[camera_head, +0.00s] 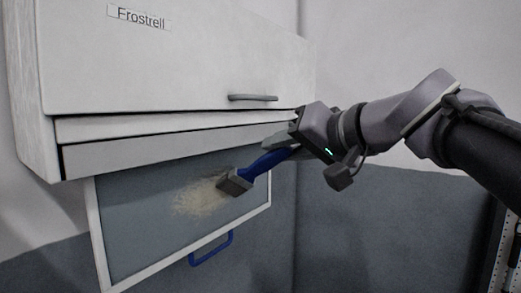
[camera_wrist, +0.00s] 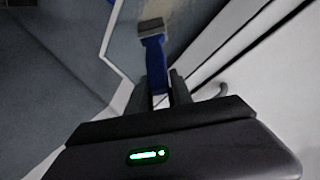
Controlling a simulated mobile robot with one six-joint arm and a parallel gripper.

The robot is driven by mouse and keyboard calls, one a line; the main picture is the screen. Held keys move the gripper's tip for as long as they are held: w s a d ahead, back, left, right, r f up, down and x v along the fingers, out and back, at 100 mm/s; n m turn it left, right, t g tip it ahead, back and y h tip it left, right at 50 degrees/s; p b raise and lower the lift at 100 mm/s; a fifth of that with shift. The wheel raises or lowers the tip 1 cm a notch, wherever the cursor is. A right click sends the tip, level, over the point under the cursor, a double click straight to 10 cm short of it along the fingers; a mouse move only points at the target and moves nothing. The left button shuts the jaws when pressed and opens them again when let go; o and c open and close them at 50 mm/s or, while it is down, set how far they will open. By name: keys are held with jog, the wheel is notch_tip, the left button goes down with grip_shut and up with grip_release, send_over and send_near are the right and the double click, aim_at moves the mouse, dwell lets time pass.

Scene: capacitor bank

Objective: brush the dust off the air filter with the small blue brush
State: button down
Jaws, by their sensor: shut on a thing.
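My gripper (camera_head: 286,146) is shut on the blue handle of the small brush (camera_head: 261,163). The brush's grey head (camera_head: 235,182) is over the right part of a tan dust patch (camera_head: 195,197) on the air filter; I cannot tell whether it touches. The air filter (camera_head: 130,225) is a grey panel in a white frame, hanging tilted below the white cabinet, with a blue handle (camera_head: 211,248) at its lower edge. In the wrist view the brush (camera_wrist: 154,58) points away from my gripper (camera_wrist: 160,95).
The white cabinet (camera_head: 180,55), labelled "Frostrell", is right above the filter, with a grey bar handle (camera_head: 253,98) on its front. A wall (camera_head: 375,220) stands behind. The room below the filter looks free.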

jog(key=shift+w+d, duration=0.25)
jog(key=shift+w, duration=0.25)
jog(key=shift+w+d+r, duration=0.1)
jog(key=shift+w+d, duration=0.9)
jog(key=shift+w, duration=0.3)
jog(key=shift+p, duration=0.3)
jog(key=w+d, duration=0.1)
jog(key=w, duration=0.1)
jog(key=shift+w+d+p, duration=0.35)
jog(key=shift+d, duration=0.05)
jog(key=shift+f+b, duration=0.75)
jog(key=shift+b, duration=0.15)
